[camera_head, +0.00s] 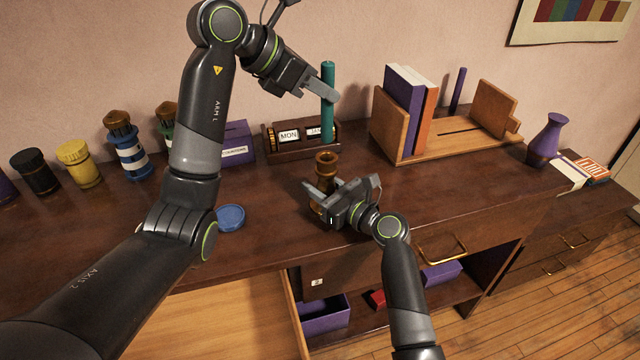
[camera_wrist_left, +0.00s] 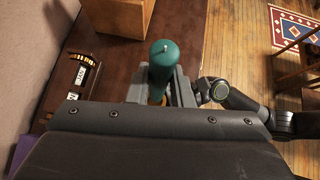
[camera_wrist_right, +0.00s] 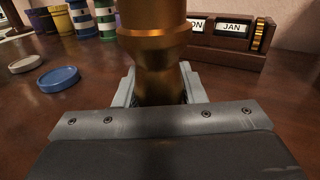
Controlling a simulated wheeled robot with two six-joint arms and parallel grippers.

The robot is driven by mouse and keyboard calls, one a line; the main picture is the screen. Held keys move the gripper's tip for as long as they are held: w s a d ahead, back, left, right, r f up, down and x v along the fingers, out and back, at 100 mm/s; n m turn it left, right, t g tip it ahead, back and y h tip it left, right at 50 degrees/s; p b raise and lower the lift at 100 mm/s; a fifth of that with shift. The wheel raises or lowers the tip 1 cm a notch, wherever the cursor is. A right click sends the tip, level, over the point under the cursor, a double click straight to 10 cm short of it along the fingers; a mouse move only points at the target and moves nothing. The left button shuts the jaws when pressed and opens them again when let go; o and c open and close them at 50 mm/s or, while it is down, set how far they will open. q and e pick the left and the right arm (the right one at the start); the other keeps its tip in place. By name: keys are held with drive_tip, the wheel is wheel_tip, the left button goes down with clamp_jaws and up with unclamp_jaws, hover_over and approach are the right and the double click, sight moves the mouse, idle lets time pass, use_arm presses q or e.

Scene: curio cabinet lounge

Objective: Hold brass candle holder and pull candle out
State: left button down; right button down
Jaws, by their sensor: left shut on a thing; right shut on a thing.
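The teal candle (camera_head: 327,112) is upright in my left gripper (camera_head: 326,92), which is shut on it. It also shows from above in the left wrist view (camera_wrist_left: 162,58). The brass candle holder (camera_head: 326,165) stands upright on the dark wooden cabinet top, below the candle. My right gripper (camera_head: 325,198) is shut on the holder's narrow body, and the holder fills the middle of the right wrist view (camera_wrist_right: 153,45). In the head view the candle's lower end is above the holder's open mouth, with a gap between them.
A wooden calendar block (camera_head: 290,145) stands behind the holder. A book rack (camera_head: 440,145) is to the right, with a purple vase (camera_head: 547,140) beyond. A blue lid (camera_head: 230,217) lies left of the holder. Jars and striped lighthouses (camera_head: 128,150) line the left back.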

use_arm(q)
drive_tip(key=shift+r, duration=0.25)
wheel_tip(320, 180, up, 8)
drive_tip(key=shift+r, duration=0.2)
idle(0.7)
idle(0.6)
use_arm(e)
drive_tip(key=c, duration=0.8)
unclamp_jaws()
drive_tip(key=shift+c, duration=0.2)
